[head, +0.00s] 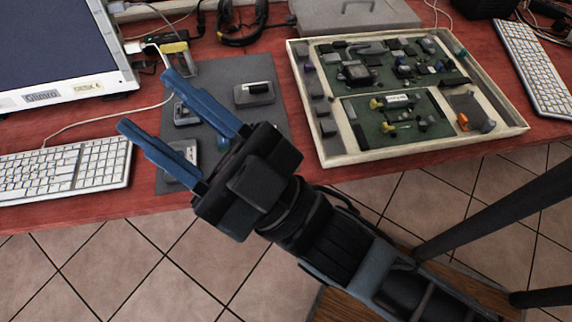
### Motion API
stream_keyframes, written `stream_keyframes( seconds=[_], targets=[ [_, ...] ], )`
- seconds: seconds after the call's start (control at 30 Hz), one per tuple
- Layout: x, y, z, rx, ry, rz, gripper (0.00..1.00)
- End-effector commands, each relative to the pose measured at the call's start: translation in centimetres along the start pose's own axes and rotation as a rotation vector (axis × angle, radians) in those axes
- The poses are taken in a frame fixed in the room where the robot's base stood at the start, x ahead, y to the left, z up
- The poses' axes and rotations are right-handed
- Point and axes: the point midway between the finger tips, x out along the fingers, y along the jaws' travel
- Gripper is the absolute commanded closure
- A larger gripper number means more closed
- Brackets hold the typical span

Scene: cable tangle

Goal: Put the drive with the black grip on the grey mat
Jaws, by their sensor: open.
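My gripper (144,100) is open, its two blue fingers spread and pointing to the upper left over the desk. The dark grey mat (222,72) lies on the red desk, partly hidden behind my gripper. A small grey block with a black-and-white bar on top (254,94) lies on the mat; I cannot tell whether it is the drive with the black grip. A small grey piece with a yellow grip (178,52) is at the mat's far left edge. Other small pieces on the mat are partly covered by the fingers.
A monitor (60,50) and white keyboard (70,170) stand left. A cream tray of circuit boards (330,155) is right, with a second keyboard (535,65) beyond. A headset (240,25), cables and a grey case (355,15) crowd the back. The desk's front edge is close.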

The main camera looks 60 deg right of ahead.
Motion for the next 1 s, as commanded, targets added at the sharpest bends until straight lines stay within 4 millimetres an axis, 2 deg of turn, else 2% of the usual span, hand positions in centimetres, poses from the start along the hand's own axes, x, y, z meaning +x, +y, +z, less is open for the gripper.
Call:
stream_keyframes(
  seconds=[0.03, 0.2, 0.3, 0.4, 0.5, 0.6, 0.7, 1.0],
  targets=[
    [-2.3, 0.1, 0.8, 0.043, -0.096, -0.003, 0.58],
    [-9.9, 1.5, 3.0, 0.159, -0.41, -0.017, 0.58],
    [-14.6, 2.6, 3.7, 0.207, -0.588, -0.039, 0.58],
    [-18.7, 3.8, 3.9, 0.238, -0.742, -0.063, 0.58],
    [-21.7, 5.0, 3.7, 0.257, -0.857, -0.085, 0.58],
    [-23.5, 5.8, 3.6, 0.266, -0.928, -0.098, 0.58],
    [-24.3, 6.2, 3.5, 0.268, -0.962, -0.104, 0.58],
    [-24.4, 6.3, 3.5, 0.269, -0.965, -0.104, 0.58]
  ],
)
